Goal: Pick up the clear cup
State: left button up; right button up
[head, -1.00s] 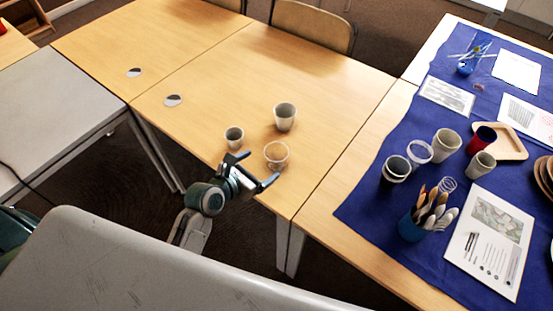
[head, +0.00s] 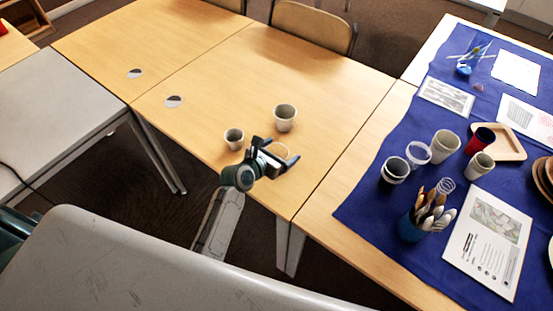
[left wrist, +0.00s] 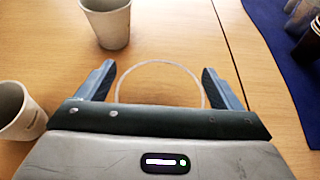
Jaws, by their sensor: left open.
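The clear cup (head: 281,150) stands on the wooden table near its front edge, mostly hidden behind my left gripper (head: 277,155) in the head view. In the left wrist view its round rim (left wrist: 160,65) shows between the two open fingers of my left gripper (left wrist: 158,82). The fingers are on either side of the cup; I cannot tell whether they touch it. The cup's lower part is hidden by the gripper body. My right gripper is not in view.
A larger paper cup (head: 284,118) stands just behind the clear cup, and a smaller one (head: 234,138) to the left; both are close to the gripper. A blue cloth (head: 360,213) at right holds several cups and a brush holder (head: 410,229).

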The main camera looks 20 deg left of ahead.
pick_arm(q)
jog(key=c, duration=1)
